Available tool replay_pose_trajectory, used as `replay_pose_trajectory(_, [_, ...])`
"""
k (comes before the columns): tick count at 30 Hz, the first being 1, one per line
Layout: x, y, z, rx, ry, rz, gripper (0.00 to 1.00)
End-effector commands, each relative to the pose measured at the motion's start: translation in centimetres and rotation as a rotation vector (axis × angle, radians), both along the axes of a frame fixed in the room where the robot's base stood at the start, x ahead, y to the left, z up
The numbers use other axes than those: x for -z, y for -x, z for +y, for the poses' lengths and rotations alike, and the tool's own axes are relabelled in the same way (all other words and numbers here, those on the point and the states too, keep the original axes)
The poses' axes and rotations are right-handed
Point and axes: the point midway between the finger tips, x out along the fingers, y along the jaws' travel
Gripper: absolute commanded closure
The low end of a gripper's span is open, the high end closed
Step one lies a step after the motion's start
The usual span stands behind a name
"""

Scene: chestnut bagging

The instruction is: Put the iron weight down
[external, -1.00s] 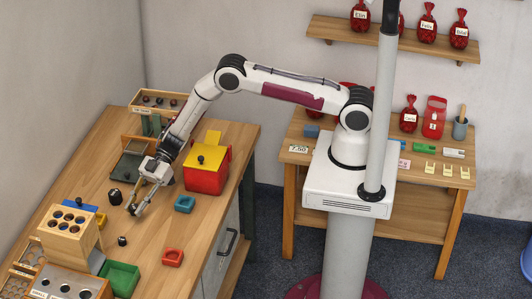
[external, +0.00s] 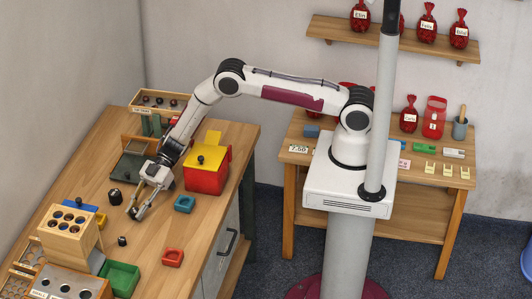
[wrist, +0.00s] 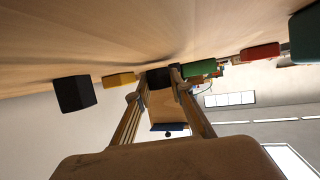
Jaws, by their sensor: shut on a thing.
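My gripper (external: 134,211) is low over the left workbench, its fingers closed on a small dark object that I take to be the iron weight. In the wrist view the dark iron weight (wrist: 158,76) shows between the fingertips, close to the wooden surface. Its lower part is hard to make out, so I cannot tell whether it touches the bench. A black cylindrical weight (external: 115,195) stands left of the gripper, apart from it. A smaller black weight (external: 122,241) stands nearer the front.
The workbench (external: 150,260) holds a wooden block with holes (external: 70,238), a green tray (external: 120,279), a red piece (external: 173,257), a blue piece (external: 184,204) and a red box with yellow lid (external: 205,178). Bare wood lies between the gripper and the red piece.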

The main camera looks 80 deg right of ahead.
Motion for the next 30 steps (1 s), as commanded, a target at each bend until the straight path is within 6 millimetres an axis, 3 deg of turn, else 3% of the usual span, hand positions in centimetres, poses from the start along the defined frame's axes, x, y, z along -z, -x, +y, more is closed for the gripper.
replay_pose_trajectory(7, [1.0,0.2,0.0,-0.002,0.007,-0.002,1.0])
replay_pose_trajectory(8, [1.1,0.2,0.0,-0.002,0.008,0.0,0.76])
replay_pose_trajectory(9, [1.1,0.2,0.0,-0.002,0.009,-0.002,0.66])
replay_pose_trajectory(10, [1.1,0.2,0.0,-0.002,0.009,-0.002,0.62])
replay_pose_trajectory(23, [1.0,0.2,0.0,-0.001,0.011,-0.001,0.62])
replay_pose_trajectory(30, [-0.2,0.2,0.0,-0.002,0.01,-0.001,0.62])
